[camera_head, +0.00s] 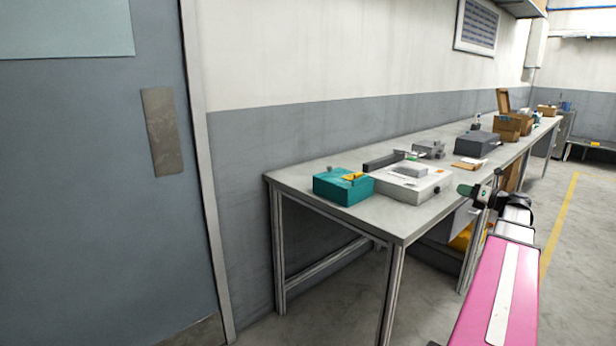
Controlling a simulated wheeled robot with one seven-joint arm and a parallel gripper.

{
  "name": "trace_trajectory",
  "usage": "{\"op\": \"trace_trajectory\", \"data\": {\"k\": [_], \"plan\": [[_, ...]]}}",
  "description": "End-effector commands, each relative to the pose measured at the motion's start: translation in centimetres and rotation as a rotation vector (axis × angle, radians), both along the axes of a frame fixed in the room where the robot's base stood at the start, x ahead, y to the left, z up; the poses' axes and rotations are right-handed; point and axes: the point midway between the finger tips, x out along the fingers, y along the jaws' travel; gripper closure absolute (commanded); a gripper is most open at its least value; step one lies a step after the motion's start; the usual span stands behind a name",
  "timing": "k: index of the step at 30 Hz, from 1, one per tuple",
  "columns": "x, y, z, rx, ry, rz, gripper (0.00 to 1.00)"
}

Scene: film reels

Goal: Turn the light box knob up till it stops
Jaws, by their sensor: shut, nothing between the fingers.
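A white box (400,193), which looks like the light box, sits on the near part of the long grey bench. A small dark knob (437,190) shows at its right end. A grey block rests on top of it. My gripper (465,191) is at the end of my arm, just right of the knob in the picture, with a gap between them. Its green fingertips point left towards the box and look shut and empty. The knob's marks are too small to read.
A teal box (343,188) with a yellow item on it stands left of the white box. A dark bar (383,161) lies behind. A dark grey case (477,143) and cardboard boxes (507,128) stand further along the bench (370,222).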

Motion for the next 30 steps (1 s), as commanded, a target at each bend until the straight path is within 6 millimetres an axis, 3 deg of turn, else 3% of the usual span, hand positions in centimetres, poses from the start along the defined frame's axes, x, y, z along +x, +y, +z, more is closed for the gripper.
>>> {"op": "trace_trajectory", "data": {"k": [8,21,30], "plan": [[0.9,0.8,0.0,0.0,0.0,0.0,1.0],[4.5,4.0,0.0,0.0,0.0,0.001,1.0],[5.4,4.8,0.0,0.001,-0.001,0.001,1.0]]}}
